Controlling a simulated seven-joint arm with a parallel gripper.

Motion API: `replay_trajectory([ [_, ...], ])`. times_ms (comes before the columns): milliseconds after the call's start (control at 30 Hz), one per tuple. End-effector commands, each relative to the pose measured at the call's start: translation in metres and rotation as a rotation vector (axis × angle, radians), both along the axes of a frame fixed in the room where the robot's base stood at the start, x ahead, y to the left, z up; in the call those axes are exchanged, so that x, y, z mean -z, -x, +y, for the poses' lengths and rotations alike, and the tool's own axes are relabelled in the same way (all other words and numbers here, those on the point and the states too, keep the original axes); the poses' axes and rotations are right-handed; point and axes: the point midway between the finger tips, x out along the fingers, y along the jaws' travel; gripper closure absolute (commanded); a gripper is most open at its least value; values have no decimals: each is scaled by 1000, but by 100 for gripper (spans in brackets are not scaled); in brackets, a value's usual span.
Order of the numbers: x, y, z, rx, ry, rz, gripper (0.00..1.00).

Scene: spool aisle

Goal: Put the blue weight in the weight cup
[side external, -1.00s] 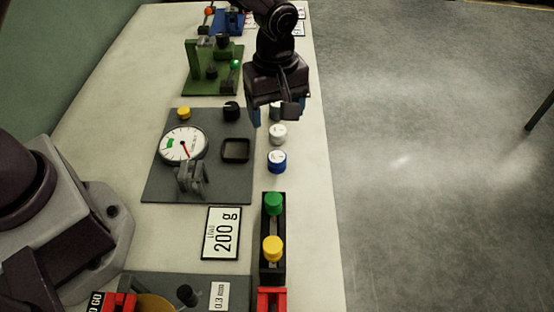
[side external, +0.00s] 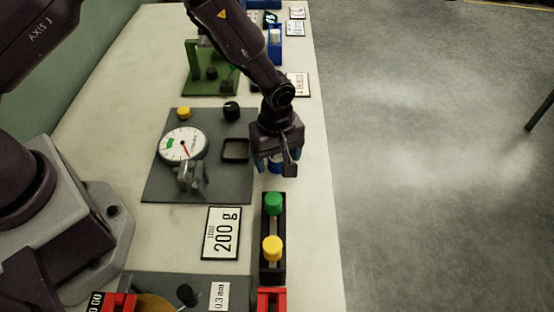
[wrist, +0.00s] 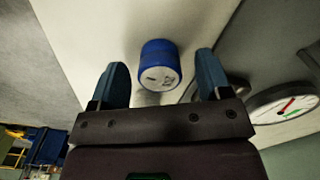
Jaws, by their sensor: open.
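The blue weight (wrist: 160,64) is a short cylinder with a pale marked face. In the wrist view it lies between my open fingers, with a gap on each side. In the side view my gripper (side external: 277,168) is over it and hides most of it; a little blue and white shows between the fingers. The square dark-rimmed holder (side external: 235,160) on the grey gauge board, just left of my gripper, looks like the weight cup. It appears empty.
The dial gauge (side external: 183,144), black knob (side external: 231,109) and yellow knob (side external: 183,113) are on the grey board. A black rack (side external: 266,264) with green and yellow knobs stands just in front of my gripper. The 200 g sign (side external: 221,234) lies left of it. The table's right edge is close.

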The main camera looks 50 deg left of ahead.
Motion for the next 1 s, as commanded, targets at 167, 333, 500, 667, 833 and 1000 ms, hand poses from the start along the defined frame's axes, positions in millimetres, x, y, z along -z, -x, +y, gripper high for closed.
replay_trajectory([
  [167, 2, 0, 0, 0, 1, -2, 29],
  [333, 2, 0, 0, 0, 0, -1, 52],
  [500, 2, 0, 0, 0, 0, -1, 88],
  [667, 1, -1, 0, 0, 1, -2, 92],
  [833, -2, -1, 0, 0, 1, -3, 92],
  [1000, -19, -1, 0, 0, 1, -4, 92],
])
